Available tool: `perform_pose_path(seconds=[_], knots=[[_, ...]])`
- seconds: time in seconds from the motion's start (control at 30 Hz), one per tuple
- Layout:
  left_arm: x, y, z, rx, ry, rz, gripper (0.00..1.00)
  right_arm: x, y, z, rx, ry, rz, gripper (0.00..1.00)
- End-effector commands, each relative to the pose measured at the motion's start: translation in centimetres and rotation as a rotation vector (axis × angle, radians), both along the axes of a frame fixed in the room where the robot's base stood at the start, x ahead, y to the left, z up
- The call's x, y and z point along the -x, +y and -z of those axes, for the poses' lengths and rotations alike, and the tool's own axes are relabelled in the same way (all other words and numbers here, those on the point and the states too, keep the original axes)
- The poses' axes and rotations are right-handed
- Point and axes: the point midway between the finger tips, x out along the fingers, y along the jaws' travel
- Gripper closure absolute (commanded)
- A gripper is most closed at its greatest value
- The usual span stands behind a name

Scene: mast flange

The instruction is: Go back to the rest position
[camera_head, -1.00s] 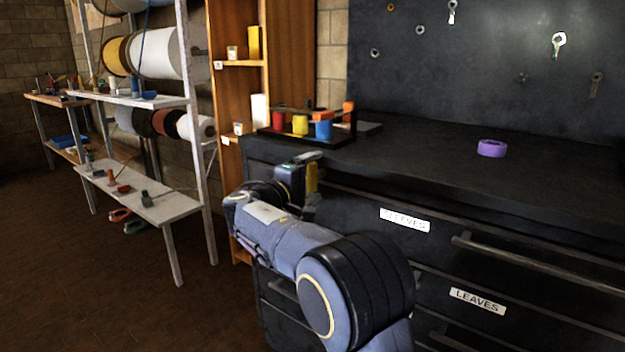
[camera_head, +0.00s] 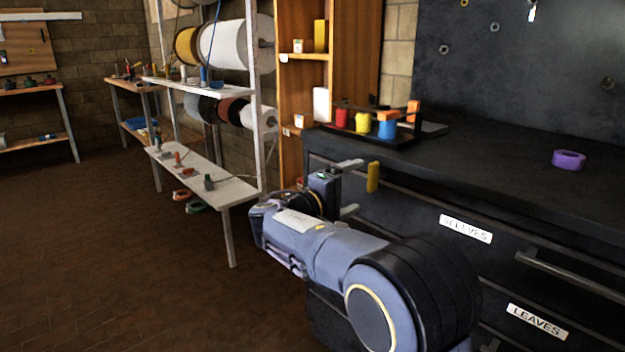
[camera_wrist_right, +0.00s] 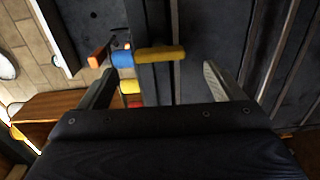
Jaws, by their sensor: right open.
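My right gripper (camera_head: 355,187) is open in front of the dark cabinet; its two fingers stand apart with nothing between them. A yellow cylinder (camera_head: 372,177) is at the cabinet front, just beyond the fingertips and seemingly clear of them. In the right wrist view the open fingers (camera_wrist_right: 158,70) point toward the yellow cylinder (camera_wrist_right: 165,53), which lies crosswise ahead; the exact gap is hard to judge. My left gripper is not in view.
The cabinet top (camera_head: 480,160) holds a rack of coloured cylinders (camera_head: 365,130) and a purple ring (camera_head: 568,159). A drawer handle (camera_head: 570,271) juts out at right. A white shelf frame (camera_head: 255,110) stands left; open floor (camera_head: 120,260) lies at lower left.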

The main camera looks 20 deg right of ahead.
Motion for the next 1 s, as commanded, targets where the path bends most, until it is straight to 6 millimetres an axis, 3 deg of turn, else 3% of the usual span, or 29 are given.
perform_pose_path(seconds=[0.17, 0.27, 0.37, 0.4, 0.47, 0.6, 0.7, 0.8, 1.0], knots=[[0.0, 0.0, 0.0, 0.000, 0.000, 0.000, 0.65, 0.4, -0.8, 0.6, -0.033, 0.013, 0.008, 0.13], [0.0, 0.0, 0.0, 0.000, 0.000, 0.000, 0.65, 2.1, -3.1, 2.8, -0.151, 0.053, 0.034, 0.13], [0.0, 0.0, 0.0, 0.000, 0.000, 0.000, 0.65, 5.7, -6.1, 7.1, -0.384, 0.119, 0.070, 0.13], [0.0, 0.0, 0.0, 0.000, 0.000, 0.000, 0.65, 7.8, -7.0, 9.1, -0.505, 0.144, 0.082, 0.13], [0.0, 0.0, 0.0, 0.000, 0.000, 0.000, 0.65, 11.3, -7.4, 12.1, -0.701, 0.175, 0.094, 0.13], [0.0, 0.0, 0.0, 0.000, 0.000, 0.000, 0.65, 19.1, -4.9, 16.8, -1.121, 0.186, 0.087, 0.13], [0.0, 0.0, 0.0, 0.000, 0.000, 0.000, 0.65, 24.0, -1.6, 18.4, -1.372, 0.153, 0.062, 0.13], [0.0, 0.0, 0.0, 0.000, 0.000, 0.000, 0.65, 27.5, 1.6, 19.1, -1.555, 0.104, 0.037, 0.13], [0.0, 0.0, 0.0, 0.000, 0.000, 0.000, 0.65, 31.9, 6.5, 19.7, -1.786, -0.002, -0.002, 0.13]])
